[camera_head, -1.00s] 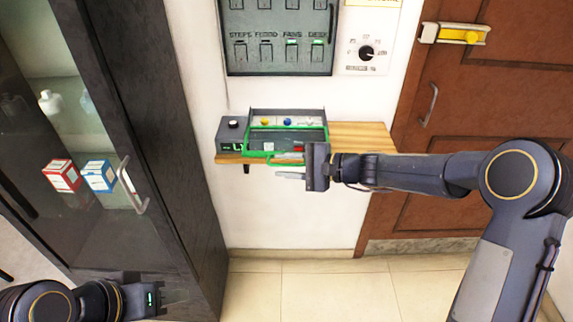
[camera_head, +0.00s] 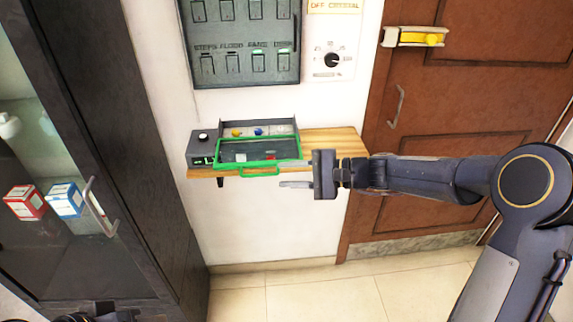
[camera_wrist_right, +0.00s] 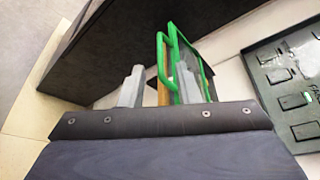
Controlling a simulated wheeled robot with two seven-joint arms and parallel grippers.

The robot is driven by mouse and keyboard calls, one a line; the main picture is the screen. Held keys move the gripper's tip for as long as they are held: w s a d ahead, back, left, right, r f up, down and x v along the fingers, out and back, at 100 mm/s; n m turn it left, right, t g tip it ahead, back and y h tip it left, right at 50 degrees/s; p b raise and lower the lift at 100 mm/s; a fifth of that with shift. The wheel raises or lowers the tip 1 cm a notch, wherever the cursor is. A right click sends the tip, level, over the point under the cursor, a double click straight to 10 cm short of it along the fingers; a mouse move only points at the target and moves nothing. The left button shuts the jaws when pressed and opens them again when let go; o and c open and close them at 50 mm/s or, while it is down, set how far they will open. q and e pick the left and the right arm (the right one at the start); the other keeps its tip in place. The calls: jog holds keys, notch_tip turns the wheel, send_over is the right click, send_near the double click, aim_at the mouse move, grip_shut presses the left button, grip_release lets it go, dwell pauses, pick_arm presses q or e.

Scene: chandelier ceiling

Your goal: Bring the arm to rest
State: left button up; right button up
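My right gripper (camera_head: 288,173) is open, its two light grey fingers apart and pointing left at the front right corner of the grey box. In the right wrist view, my right gripper (camera_wrist_right: 160,78) shows its fingers apart with green bars beyond and between them; nothing is clearly held. The box has a green-edged panel (camera_head: 225,162) with a green handle (camera_head: 260,174) at its front. It sits on a wooden shelf (camera_head: 340,142). My left gripper (camera_head: 107,314) barely shows at the bottom left edge, so its fingers are hidden.
A dark cabinet (camera_head: 150,180) with a handle (camera_head: 98,208) stands at left, with a red and white box (camera_head: 25,203) and a blue and white box (camera_head: 66,200) behind glass. A switch panel (camera_head: 240,40) and dial (camera_head: 331,60) are above. A brown door (camera_head: 470,90) is at right.

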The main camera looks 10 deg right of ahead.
jog(key=s+d+f+n+h, duration=0.1)
jog(key=s+d+n+h, duration=0.2)
jog(key=s, duration=0.7)
jog(key=s+d+f+n+h, duration=0.1)
jog(key=s+d+h, duration=0.3)
jog(key=s, duration=0.6)
jog(key=s+d+f+n+h, duration=0.1)
jog(key=s+d+n+h, duration=0.2)
jog(key=s+d, duration=0.4)
jog(key=s+n, duration=0.1)
jog(key=s, duration=0.2)
jog(key=shift+s+f+n+t+h, duration=0.2)
jog(key=shift+n+t+h, duration=0.1)
jog(key=shift+t+h, duration=0.1)
jog(key=shift+r, duration=0.1)
dwell(0.4)
